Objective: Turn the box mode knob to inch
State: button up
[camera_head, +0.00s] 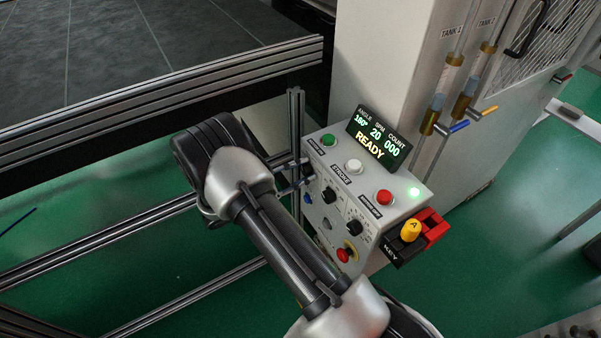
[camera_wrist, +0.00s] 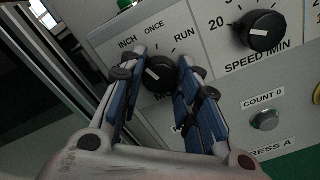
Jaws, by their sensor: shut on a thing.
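The mode knob (camera_wrist: 160,73) is a round black knob on the grey control box (camera_head: 374,198), with INCH, ONCE and RUN printed around it from left to right. A short white mark shows on its face, towards its left side; I cannot tell exactly which label it points at. My gripper (camera_wrist: 159,78) has its blue-padded fingers on both sides of the knob and is shut on it. The lower part of the knob and the label below are partly hidden by the fingers. In the head view my arm covers the left of the box, and the mode knob cannot be made out.
A speed knob (camera_wrist: 262,31) and a COUNT 0 button (camera_wrist: 265,120) lie right of the mode knob. The box display (camera_head: 378,138) reads READY. Green, white and red buttons, an emergency stop (camera_head: 347,253) and a yellow key (camera_head: 411,230) are nearby. Metal rails (camera_head: 120,238) run left.

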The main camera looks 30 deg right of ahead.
dwell(0.3)
jog(key=o, duration=1.1)
jog(key=shift+a, duration=0.1)
jog(key=a, duration=1.1)
jog(key=shift+s+a, duration=0.25)
jog(key=shift+a, duration=0.15)
